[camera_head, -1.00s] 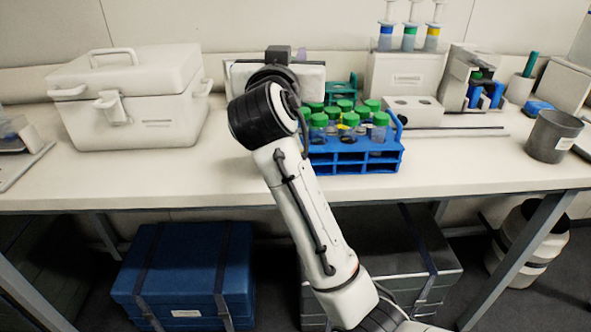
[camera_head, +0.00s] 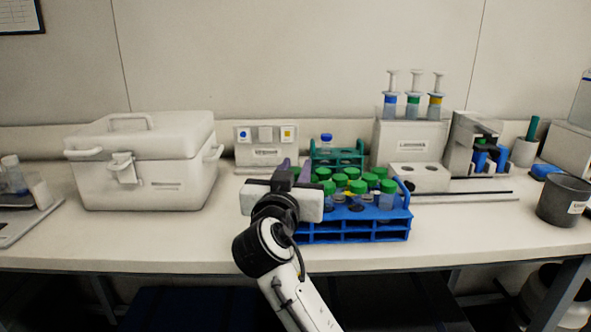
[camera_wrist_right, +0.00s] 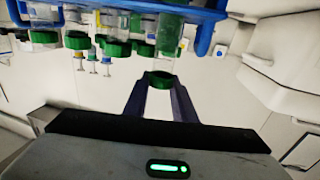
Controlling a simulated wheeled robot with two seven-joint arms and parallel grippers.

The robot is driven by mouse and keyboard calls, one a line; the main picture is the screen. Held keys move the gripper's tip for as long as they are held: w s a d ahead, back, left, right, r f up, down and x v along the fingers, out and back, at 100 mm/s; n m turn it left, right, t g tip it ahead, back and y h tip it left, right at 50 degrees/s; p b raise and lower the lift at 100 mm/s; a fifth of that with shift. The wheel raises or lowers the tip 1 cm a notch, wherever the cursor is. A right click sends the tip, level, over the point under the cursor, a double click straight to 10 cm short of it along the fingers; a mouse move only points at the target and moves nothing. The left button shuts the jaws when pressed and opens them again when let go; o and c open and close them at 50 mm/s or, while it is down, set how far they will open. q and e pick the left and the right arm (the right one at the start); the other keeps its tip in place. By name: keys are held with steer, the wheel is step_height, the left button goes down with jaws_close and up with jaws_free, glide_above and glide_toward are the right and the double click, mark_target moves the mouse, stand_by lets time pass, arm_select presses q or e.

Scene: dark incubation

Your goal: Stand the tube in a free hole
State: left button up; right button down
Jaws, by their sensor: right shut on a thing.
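My right gripper (camera_head: 294,168) is at the left end of the blue rack (camera_head: 355,233) in the head view. In the right wrist view its fingers (camera_wrist_right: 160,82) are shut on the green cap (camera_wrist_right: 160,79) of a clear tube (camera_wrist_right: 168,40). The held tube is hidden behind my wrist in the head view. Whether its lower end is in a hole cannot be told. The blue rack holds several green-capped tubes (camera_head: 358,187). A green rack (camera_head: 349,156) behind it holds a blue-capped tube (camera_head: 326,140). My left gripper is not in view.
A white cooler box (camera_head: 145,170) stands left of my arm. A white block with holes (camera_head: 418,178) and a dispenser with syringes (camera_head: 410,140) stand right of the racks. A grey cup (camera_head: 563,200) is far right. The front left of the bench is clear.

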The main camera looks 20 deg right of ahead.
steer(key=shift+f+b, duration=0.55)
steer(key=shift+b, duration=0.1)
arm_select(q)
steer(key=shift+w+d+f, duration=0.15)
arm_select(e)
steer(key=c, duration=1.5)
jaws_free()
steer(key=shift+o, duration=0.2)
steer(key=shift+r, duration=0.15)
